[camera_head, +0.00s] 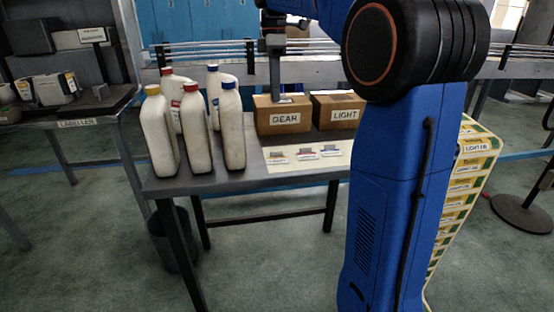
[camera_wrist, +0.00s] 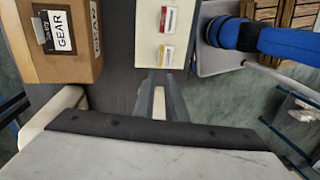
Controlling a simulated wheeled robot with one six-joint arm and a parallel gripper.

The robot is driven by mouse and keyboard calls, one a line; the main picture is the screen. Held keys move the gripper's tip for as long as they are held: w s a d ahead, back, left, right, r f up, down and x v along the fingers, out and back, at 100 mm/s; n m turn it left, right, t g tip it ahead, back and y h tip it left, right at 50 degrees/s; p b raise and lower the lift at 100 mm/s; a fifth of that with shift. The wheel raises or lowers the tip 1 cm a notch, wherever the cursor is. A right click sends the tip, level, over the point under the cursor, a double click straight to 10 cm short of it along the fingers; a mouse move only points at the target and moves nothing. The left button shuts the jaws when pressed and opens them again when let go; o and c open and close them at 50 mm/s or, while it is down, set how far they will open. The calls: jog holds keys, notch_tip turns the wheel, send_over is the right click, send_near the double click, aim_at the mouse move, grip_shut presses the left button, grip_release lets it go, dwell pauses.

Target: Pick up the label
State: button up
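Several small labels lie in a row on a pale sheet (camera_head: 285,166) on the table: a left one (camera_head: 277,156), a middle red one (camera_head: 306,153) and a right blue one (camera_head: 330,149). In the wrist view a red label (camera_wrist: 168,20) and a yellow label (camera_wrist: 166,55) show on the sheet; the blue one is not seen there. My gripper (camera_head: 275,98) hangs in front of the GEAR box (camera_head: 271,128), above the table. In the wrist view the two fingers (camera_wrist: 160,78) point toward the yellow label's end of the sheet, with a narrow gap and no label between them.
Several white bottles (camera_head: 196,130) stand on the table's left side. The LIGHT box (camera_head: 337,102) stands right of the GEAR box, partly behind my arm. A labeller bench (camera_head: 75,123) is at left. A rail (camera_head: 185,58) runs behind. A box-covered rack (camera_head: 470,160) stands at right.

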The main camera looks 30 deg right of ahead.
send_over(276, 155)
jog(key=w, duration=0.1)
jog(key=f, duration=1.1)
jog(key=shift+w+d+f, duration=0.1)
jog(key=shift+d+f, duration=0.05)
jog(key=shift+d, duration=0.15)
jog(key=shift+s+a+f, duration=0.1)
jog(key=shift+s+f, duration=0.05)
jog(key=shift+f, duration=1.2)
jog(key=shift+s+a+f, duration=0.1)
jog(key=shift+f, duration=1.25)
jog(key=shift+c, duration=0.6)
grip_shut()
